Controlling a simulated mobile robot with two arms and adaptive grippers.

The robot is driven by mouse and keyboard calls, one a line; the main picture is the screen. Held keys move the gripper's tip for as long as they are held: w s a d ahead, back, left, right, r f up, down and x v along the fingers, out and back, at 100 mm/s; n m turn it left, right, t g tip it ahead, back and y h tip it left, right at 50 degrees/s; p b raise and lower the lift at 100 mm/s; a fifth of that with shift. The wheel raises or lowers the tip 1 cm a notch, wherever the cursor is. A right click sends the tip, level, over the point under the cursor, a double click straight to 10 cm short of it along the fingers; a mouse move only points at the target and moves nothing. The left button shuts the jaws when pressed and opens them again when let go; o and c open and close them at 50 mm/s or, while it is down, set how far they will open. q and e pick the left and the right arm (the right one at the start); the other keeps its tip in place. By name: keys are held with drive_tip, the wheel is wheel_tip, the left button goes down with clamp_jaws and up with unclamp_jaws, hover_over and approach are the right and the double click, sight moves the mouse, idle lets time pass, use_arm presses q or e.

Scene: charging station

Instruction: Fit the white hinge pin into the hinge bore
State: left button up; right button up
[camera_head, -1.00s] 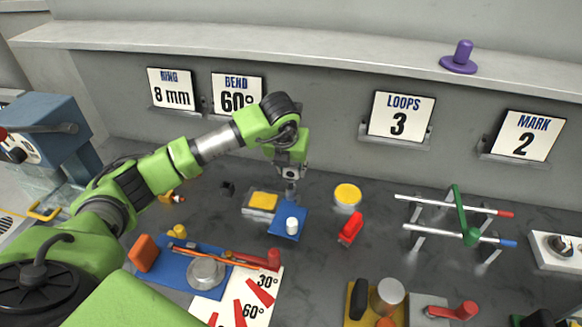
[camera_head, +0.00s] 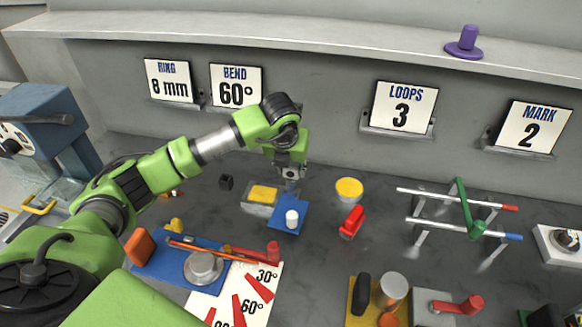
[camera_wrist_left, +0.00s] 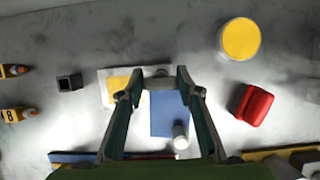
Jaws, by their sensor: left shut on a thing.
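My left gripper (camera_head: 290,180) points down at the back edge of the hinge, by the seam between its yellow-topped pale block (camera_head: 258,207) and its blue plate (camera_head: 283,226). In the left wrist view its fingertips (camera_wrist_left: 158,80) close on a small pale piece with a round end, which I take for the white hinge pin (camera_wrist_left: 157,72); the fingers mostly hide it. A short white cylinder (camera_head: 291,218) stands upright on the blue plate, apart from the fingers. The hinge bore is hidden under the fingertips, so I cannot tell whether the pin is in it. My right gripper does not show.
A blue bending jig (camera_head: 165,247) lies in front left, a rod rack (camera_head: 462,215) at right.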

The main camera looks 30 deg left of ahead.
use_arm(q)
drive_tip(key=o, duration=1.2)
drive_tip(key=v, duration=1.2)
